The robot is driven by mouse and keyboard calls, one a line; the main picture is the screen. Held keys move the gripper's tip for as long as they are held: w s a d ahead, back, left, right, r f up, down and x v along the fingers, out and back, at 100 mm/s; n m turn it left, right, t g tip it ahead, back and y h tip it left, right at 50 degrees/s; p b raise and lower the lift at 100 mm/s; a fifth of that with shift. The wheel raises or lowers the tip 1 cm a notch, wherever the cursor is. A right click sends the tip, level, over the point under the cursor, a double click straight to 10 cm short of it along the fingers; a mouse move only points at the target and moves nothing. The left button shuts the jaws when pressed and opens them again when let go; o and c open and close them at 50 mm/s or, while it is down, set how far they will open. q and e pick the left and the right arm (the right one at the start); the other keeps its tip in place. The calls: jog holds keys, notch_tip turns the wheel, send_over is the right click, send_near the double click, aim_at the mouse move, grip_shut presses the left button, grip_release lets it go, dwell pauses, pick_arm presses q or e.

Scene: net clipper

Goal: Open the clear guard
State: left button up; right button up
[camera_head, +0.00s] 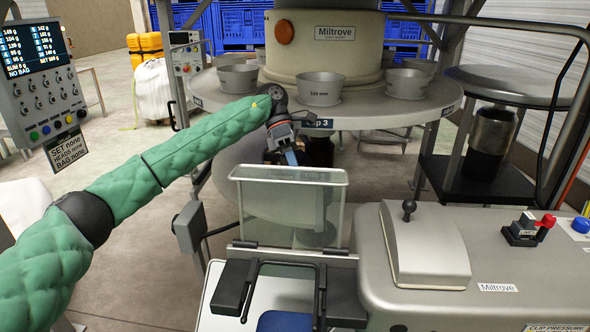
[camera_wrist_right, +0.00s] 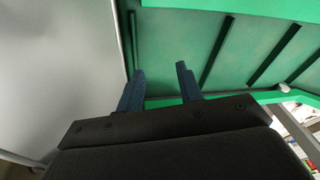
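The clear guard (camera_head: 292,212) is a see-through panel with a pale top rim, upright in the middle of the head view. Its lower edge meets dark hinge-like parts above the clipper's black arms. My left gripper (camera_head: 290,158) has its blue fingertips pointing down, at or just behind the guard's top rim. I cannot tell whether it touches the rim, or how far its fingers are apart. My right gripper (camera_wrist_right: 160,76) shows in the right wrist view with two blue fingers apart and nothing between them. It is outside the head view.
The clipper's grey housing (camera_head: 520,265) with a lidded cover (camera_head: 425,245) stands right of the guard. A round table (camera_head: 400,105) with several metal bowls is behind it. A control screen (camera_head: 35,70) stands at left. A green ribbed surface (camera_wrist_right: 210,40) lies before my right gripper.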

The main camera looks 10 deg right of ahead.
pick_arm(q)
jog(key=o, duration=0.3)
pick_arm(e)
jog(key=shift+w+a+r, duration=0.1)
jog(key=shift+w+r, duration=0.05)
jog(key=shift+w, duration=0.1)
jog(key=shift+a+r, duration=0.1)
